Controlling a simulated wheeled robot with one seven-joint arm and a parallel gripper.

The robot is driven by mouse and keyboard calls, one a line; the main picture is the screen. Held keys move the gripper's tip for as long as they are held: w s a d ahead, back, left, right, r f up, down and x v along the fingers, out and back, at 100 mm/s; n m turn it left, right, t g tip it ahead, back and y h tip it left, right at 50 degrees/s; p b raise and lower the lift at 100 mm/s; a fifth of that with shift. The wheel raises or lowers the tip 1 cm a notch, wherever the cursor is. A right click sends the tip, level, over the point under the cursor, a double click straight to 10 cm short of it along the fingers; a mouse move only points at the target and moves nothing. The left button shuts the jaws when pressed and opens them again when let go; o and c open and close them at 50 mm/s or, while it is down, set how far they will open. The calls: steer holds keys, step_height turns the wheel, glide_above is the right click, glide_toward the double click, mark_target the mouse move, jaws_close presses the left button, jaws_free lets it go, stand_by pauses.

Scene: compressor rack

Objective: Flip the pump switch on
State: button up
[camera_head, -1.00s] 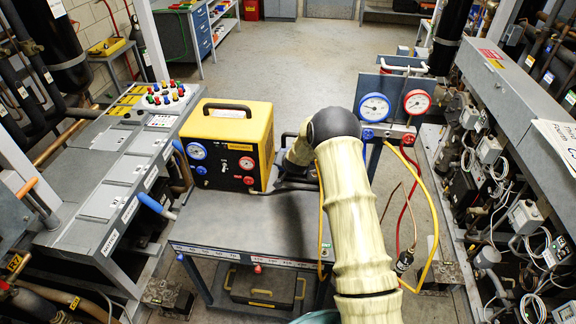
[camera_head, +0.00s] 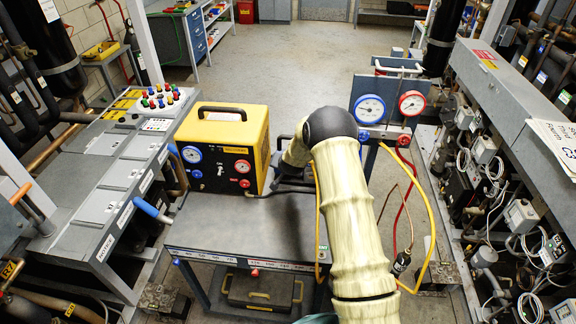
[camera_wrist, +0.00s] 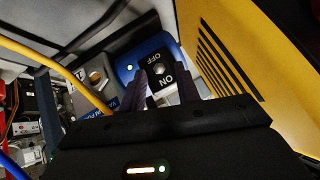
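In the wrist view a black switch plate (camera_wrist: 156,57) marked OFF and ON sits on a blue housing (camera_wrist: 126,66). A small round metallic switch lever (camera_wrist: 158,68) shows between the two words, and the lettering appears upside down. My gripper (camera_wrist: 160,86) has its dark fingers apart, just in front of the plate, with the ON side visible between them. I cannot tell whether a finger touches the lever. In the head view my arm reaches down beside the yellow machine (camera_head: 228,128), and the fingers and the switch are hidden.
The yellow machine's slotted side (camera_wrist: 235,50) rises close on the right in the wrist view. A yellow hose (camera_wrist: 62,70) crosses at left. The machine stands on a grey cart (camera_head: 240,222). A gauge manifold (camera_head: 384,128) with hoses stands right of my arm.

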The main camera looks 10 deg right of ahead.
steer(key=b+v, duration=0.4)
steer(key=v, duration=1.2)
steer(key=shift+s+r, duration=0.2)
steer(key=shift+a, duration=0.1)
steer(key=s+r+n+g, duration=0.1)
steer(key=s+n+g, duration=0.4)
steer(key=s, duration=2.3)
steer(key=shift+s+d+r+n+g, duration=0.25)
steer(key=shift+s+r+n+g, duration=0.15)
steer(key=shift+g, duration=0.1)
